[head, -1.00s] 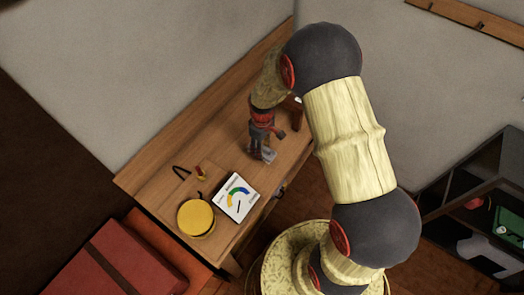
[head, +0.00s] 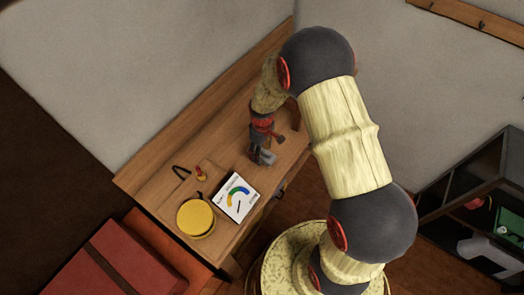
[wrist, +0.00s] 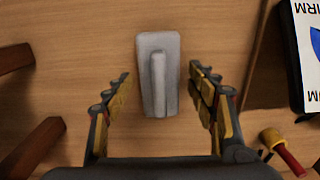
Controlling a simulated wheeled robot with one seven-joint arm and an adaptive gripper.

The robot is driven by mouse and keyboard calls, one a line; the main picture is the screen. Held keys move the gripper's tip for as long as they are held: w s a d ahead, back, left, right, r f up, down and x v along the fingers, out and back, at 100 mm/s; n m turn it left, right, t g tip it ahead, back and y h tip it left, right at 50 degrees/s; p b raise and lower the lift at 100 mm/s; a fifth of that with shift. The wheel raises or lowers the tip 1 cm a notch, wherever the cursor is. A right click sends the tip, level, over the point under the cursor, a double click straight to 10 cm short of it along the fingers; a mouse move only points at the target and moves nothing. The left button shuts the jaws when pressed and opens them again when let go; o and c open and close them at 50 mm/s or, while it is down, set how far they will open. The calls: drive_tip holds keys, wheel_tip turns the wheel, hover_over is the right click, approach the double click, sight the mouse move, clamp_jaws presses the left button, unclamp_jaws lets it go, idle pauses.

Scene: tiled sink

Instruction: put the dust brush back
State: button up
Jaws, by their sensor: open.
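A grey flat block with a raised bar along its middle (wrist: 158,75), which looks like the dust brush, lies on the wooden tabletop. In the head view its grey surface (head: 267,157) shows just at the end of my gripper (head: 260,152). In the wrist view my gripper (wrist: 158,100) is open, with one finger on each side of the block's lower end. Gaps of bare wood show between the fingers and the block. I cannot tell how high the fingertips are above the table.
A white card with a coloured dial (head: 237,197), a round yellow container (head: 196,217) and a small red-and-yellow tool (head: 201,173) are on the table nearer the left end. Brown wooden pieces (wrist: 32,147) stand left of my gripper. A wall backs the table. A dark shelf (head: 480,205) stands right.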

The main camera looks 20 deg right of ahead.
wheel_tip(320, 180, up, 12)
drive_tip(key=p, duration=0.1)
wheel_tip(320, 180, up, 9)
drive_tip(key=m+t, duration=0.1)
hover_over(263, 156)
drive_tip(key=s+r+m+t, duration=0.4)
drive_tip(key=s+r+m, duration=0.2)
drive_tip(key=s+r, duration=1.3)
drive_tip(key=shift+s+t, duration=0.3)
drive_tip(key=shift+s, duration=0.5)
